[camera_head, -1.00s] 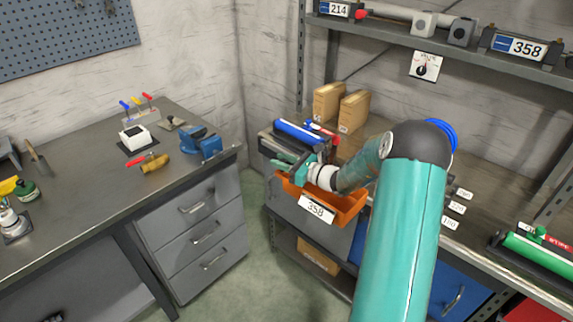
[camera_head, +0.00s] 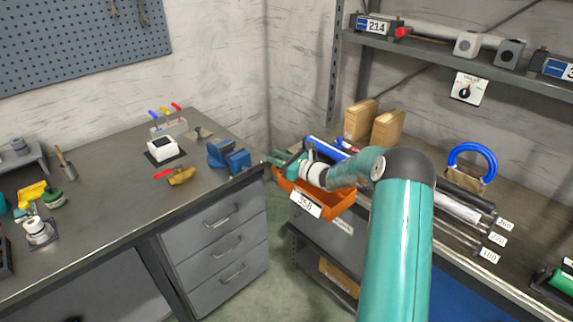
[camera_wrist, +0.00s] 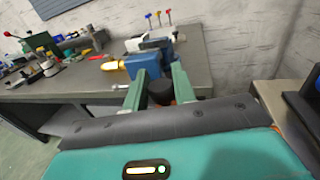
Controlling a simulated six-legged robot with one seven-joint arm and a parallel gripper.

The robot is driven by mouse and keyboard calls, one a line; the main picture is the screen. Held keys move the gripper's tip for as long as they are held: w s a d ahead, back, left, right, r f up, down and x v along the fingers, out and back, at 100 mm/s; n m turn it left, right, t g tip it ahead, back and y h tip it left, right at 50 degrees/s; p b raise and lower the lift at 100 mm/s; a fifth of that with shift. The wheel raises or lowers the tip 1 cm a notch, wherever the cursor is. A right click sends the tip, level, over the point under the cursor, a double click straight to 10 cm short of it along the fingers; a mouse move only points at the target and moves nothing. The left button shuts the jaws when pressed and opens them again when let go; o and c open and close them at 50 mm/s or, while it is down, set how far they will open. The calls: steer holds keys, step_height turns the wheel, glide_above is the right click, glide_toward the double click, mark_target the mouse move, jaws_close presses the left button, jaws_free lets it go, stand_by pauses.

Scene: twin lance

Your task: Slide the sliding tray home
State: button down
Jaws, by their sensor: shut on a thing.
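An orange tray (camera_head: 338,205) with a white number card (camera_head: 305,203) on its front is at the left end of the shelf in the head view. My gripper (camera_head: 285,163) is at the tray's left, far side; the wrist partly covers the tray's inside. In the wrist view, my gripper (camera_wrist: 160,98) is shut on a dark round knob-like piece (camera_wrist: 161,90), with a little orange showing behind it. Whether this piece belongs to the tray is hard to tell. How far the tray's far end reaches is hidden by my arm.
A blue tube (camera_head: 325,146) lies just behind the tray. Two cardboard boxes (camera_head: 374,124) stand on the shelf behind. A workbench with a blue vise (camera_head: 228,157) and drawers (camera_head: 225,243) is to the left, with a floor gap between.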

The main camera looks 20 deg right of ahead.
steer(key=w, duration=0.1)
steer(key=w+a, duration=0.1)
steer(key=w, duration=0.1)
steer(key=shift+r, duration=0.1)
steer(key=c, duration=1.2)
jaws_free()
steer(key=shift+w, duration=0.25)
steer(key=shift+o, duration=0.2)
steer(key=shift+s, duration=0.15)
steer(key=v, duration=1.4)
steer(key=shift+a, duration=0.15)
